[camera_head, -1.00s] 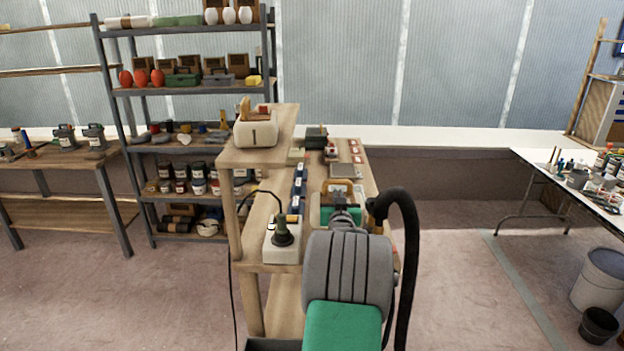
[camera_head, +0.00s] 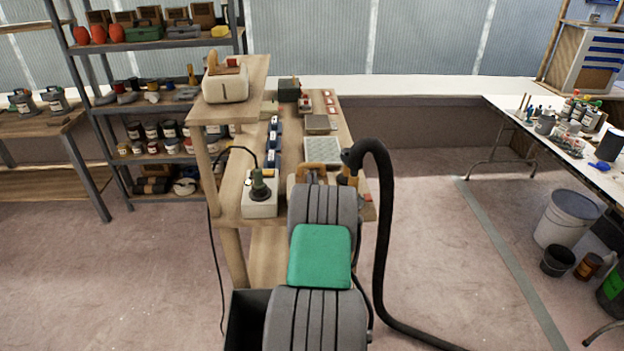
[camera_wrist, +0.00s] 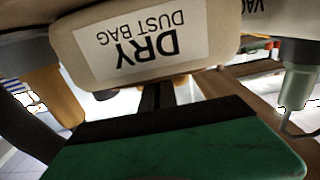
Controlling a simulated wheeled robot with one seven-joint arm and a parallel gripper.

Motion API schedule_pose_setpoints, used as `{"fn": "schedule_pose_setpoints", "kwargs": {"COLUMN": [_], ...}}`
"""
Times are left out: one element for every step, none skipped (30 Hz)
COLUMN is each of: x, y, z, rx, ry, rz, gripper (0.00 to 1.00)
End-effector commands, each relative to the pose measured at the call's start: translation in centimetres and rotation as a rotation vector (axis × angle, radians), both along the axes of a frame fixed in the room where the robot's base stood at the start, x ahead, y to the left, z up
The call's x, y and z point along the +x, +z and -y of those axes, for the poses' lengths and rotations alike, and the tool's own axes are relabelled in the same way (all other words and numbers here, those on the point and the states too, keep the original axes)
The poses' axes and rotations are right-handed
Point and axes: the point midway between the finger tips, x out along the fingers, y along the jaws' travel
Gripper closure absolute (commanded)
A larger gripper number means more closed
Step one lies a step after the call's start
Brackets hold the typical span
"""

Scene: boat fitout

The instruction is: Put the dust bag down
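The dust bag (camera_wrist: 150,45) is a cream block with rounded corners and a white "DRY DUST BAG" label, upside down at the top of the wrist view. My gripper (camera_wrist: 157,95) shows as dark fingers close together, reaching up to the bag's edge. They look shut on the bag, though the contact itself is partly hidden. In the head view my arm covers most of the gripper and bag. Only a tan part (camera_head: 322,178), seemingly the bag's top, shows above the arm, over the near end of the bench (camera_head: 238,205).
A corded green tool on a pale block (camera_head: 260,207) stands left of my arm. A cream box (camera_head: 225,85) sits on the raised shelf. Blue items (camera_head: 273,142) and a pale tray (camera_head: 322,150) lie farther back. A black hose (camera_head: 383,230) hangs at the right.

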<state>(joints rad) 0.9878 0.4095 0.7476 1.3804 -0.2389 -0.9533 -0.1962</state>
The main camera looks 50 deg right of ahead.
Motion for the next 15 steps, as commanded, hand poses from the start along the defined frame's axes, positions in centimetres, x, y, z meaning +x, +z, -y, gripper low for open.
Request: {"fn": "schedule_pose_setpoints", "kwargs": {"x": [0.01, 0.01, 0.00, 0.00, 0.00, 0.00, 0.00, 0.00, 0.00, 0.00, 0.00, 0.00, 0.00, 0.00, 0.00], "y": [-0.24, -0.30, -0.18, -0.17, -0.17, -0.17, -0.16, -0.16, -0.16, -0.16, -0.15, -0.15, -0.15, -0.15, -0.15], "z": [0.02, 0.02, 0.00, 0.00, 0.00, 0.00, 0.00, 0.00, 0.00, 0.00, 0.00, 0.00, 0.00, 0.00, 0.00], "rx": [-0.001, -0.002, 0.000, 0.000, 0.000, 0.000, 0.000, 0.000, 0.000, 0.000, 0.000, 0.000, 0.000, 0.000, 0.000], "ry": [0.000, 0.000, 0.000, 0.000, 0.000, 0.000, 0.000, 0.000, 0.000, 0.000, 0.000, 0.000, 0.000, 0.000, 0.000], "rz": [0.001, 0.001, 0.000, 0.000, 0.000, 0.000, 0.000, 0.000, 0.000, 0.000, 0.000, 0.000, 0.000, 0.000, 0.000], "gripper": [1.00, 1.00, 0.94, 0.91, 0.89, 0.85, 0.83, 0.80, 0.77, 0.75, 0.75, 0.75, 0.75, 0.75, 0.75]}}
